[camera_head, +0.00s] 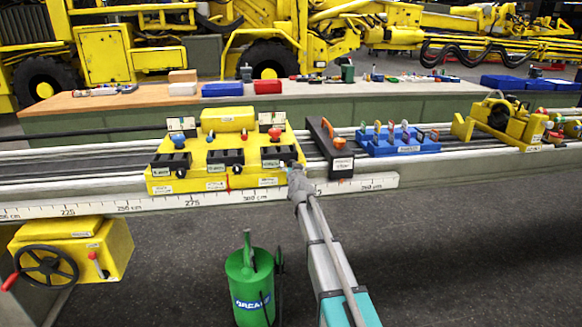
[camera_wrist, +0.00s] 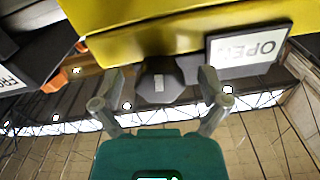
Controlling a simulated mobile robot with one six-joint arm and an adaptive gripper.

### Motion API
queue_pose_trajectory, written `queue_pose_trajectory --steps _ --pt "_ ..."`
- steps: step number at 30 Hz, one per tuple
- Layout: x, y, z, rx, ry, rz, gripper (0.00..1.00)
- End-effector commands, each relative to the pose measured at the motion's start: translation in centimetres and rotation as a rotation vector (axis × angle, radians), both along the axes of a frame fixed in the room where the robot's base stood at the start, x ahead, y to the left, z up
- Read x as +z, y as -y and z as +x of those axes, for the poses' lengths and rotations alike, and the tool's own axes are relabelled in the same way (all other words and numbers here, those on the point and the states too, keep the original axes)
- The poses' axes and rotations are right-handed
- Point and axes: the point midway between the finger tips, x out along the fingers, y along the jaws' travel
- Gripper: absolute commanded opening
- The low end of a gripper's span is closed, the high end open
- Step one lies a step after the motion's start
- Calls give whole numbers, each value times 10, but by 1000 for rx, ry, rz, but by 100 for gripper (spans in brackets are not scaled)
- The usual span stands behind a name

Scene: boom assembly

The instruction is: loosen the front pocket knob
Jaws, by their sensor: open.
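In the wrist view a dark grey knob (camera_wrist: 160,87) with a small pale mark sticks out from the underside of a yellow block (camera_wrist: 170,30). My gripper (camera_wrist: 159,74) is open, with one finger on each side of the knob and a visible gap on both sides. The fingers do not appear to touch it. In the head view my gripper (camera_head: 298,182) is at the right front corner of the yellow fixture (camera_head: 205,180), and it hides the knob there.
A white "OPEN" label (camera_wrist: 247,48) sits beside the knob. A black box with an orange handle (camera_head: 331,150) stands close right of my gripper, then a blue rack (camera_head: 395,140). A green grease can (camera_head: 249,285) stands on the floor below. The floor at right is clear.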

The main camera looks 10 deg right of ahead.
Motion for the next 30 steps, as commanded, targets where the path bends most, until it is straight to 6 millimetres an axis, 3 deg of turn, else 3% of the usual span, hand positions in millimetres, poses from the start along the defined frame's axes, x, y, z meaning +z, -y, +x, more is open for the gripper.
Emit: queue_pose_trajectory --steps 11,30 --pt "0 0 -19 0 1 1 94" --pt "0 0 -110 0 0 1 94"
